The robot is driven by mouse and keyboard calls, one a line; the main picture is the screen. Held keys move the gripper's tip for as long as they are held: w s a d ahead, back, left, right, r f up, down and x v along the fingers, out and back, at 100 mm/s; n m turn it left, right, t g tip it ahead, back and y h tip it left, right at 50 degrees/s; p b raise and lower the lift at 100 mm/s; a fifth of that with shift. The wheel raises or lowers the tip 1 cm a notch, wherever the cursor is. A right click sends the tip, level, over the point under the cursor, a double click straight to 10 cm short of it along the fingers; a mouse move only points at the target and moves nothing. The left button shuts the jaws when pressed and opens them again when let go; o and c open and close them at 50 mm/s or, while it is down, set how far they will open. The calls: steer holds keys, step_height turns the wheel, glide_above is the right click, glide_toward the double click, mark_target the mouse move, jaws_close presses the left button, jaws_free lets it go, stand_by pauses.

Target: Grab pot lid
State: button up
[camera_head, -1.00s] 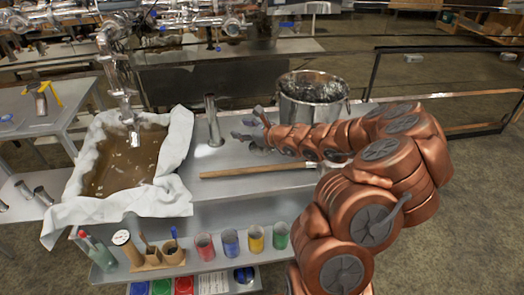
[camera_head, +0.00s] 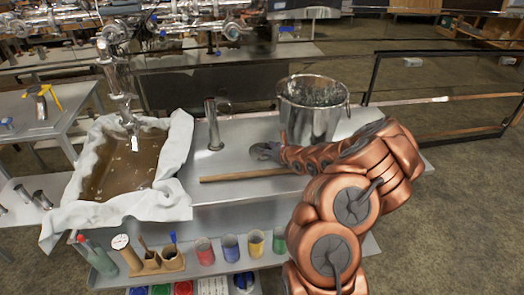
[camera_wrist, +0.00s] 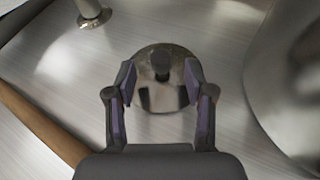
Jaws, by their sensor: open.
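The pot lid (camera_wrist: 160,98) is a small round shiny metal disc with a dark knob (camera_wrist: 161,62). In the wrist view it lies on the metal table, straight ahead of my gripper (camera_wrist: 160,78). My gripper is open, with one finger at each side of the lid's middle and the knob between the fingertips. I cannot tell whether the fingers touch the lid.
A large metal pot (camera_head: 313,118) stands close to my gripper, at right in the wrist view (camera_wrist: 295,85). A wooden stick (camera_head: 245,175) lies in front. A metal cylinder (camera_head: 213,128) stands to the left. A cloth-lined basin (camera_head: 160,204) is further left.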

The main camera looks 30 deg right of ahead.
mark_target(262, 144)
steer(key=shift+p+x, duration=0.3)
steer(key=shift+x, duration=1.55)
steer(key=shift+r, duration=0.15)
jaws_close()
